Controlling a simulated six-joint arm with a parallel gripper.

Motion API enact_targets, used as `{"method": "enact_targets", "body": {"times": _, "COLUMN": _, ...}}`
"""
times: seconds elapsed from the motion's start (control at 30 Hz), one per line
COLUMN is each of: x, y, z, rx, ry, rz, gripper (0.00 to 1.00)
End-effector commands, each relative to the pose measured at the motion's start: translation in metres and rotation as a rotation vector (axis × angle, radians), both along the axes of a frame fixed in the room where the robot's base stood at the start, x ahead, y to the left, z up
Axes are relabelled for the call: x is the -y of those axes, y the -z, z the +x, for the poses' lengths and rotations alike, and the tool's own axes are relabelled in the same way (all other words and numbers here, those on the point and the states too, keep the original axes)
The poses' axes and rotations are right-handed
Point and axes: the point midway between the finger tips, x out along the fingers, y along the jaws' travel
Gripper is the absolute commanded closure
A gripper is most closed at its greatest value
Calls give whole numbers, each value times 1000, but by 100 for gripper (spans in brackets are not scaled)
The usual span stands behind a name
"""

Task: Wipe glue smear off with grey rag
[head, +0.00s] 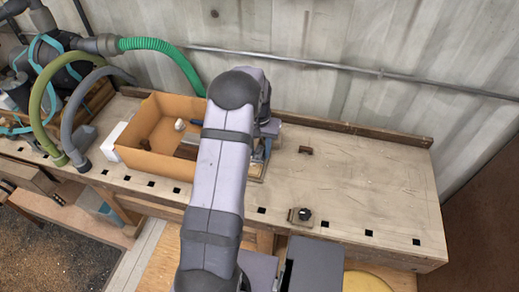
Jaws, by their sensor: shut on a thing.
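My gripper (264,142) is low over the workbench, just right of the cardboard box, and mostly hidden behind my own arm. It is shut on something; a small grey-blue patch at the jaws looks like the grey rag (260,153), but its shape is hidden. A light wooden board (257,173) shows in part beneath it. I cannot make out the glue smear; my arm covers much of that spot.
The open cardboard box (133,156) holds a few items, including a white-ended one. Hoses and machinery crowd the left. A small dark brown block (306,150) and a black-knobbed clamp (302,215) sit on the workbench (370,185). Its right side is mostly clear; a back ledge borders it.

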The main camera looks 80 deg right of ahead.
Motion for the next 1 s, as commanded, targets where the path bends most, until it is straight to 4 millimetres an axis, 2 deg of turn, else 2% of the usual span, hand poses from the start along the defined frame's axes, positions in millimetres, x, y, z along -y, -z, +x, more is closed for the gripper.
{"method": "enact_targets", "body": {"times": 0.83, "x": 0, "y": 80, "z": 0, "rx": 0, "ry": -2, "rz": 1, "gripper": 83}}
{"method": "enact_targets", "body": {"times": 1.0, "x": 0, "y": 79, "z": 17, "rx": 0, "ry": -5, "rz": 0, "gripper": 86}}
